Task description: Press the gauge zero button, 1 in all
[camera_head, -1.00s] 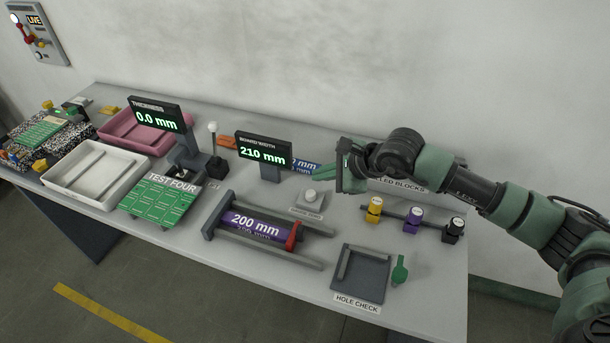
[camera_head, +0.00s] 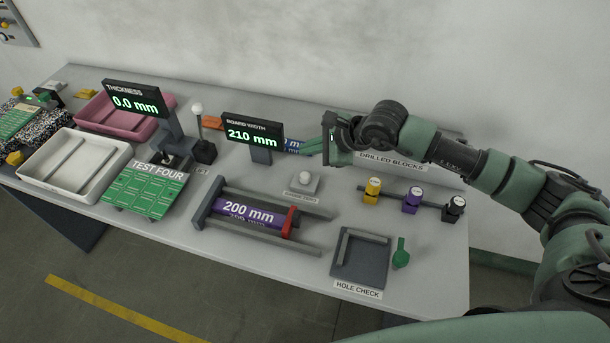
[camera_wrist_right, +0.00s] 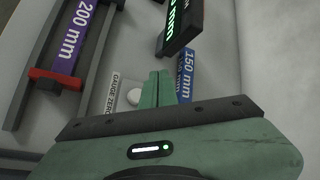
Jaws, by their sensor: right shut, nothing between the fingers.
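The gauge zero button (camera_head: 304,178) is a white dome on a small grey base, behind the purple 200 mm block, with a label at its front. In the right wrist view the white dome (camera_wrist_right: 134,97) shows just left of my fingers, partly hidden by them, with its GAUGE ZERO label beside it. My right gripper (camera_head: 308,147) is shut and empty. Its green fingers point left, above and behind the button in the head view, apart from it there. They also show in the right wrist view (camera_wrist_right: 157,88). My left gripper is not in view.
The board width display (camera_head: 253,133) reads 210 mm, close to my fingers. A blue 150 mm block (camera_wrist_right: 185,75) lies behind them. The purple 200 mm block (camera_head: 248,214) sits between rails in front of the button. Coloured knobs (camera_head: 412,200) stand at right.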

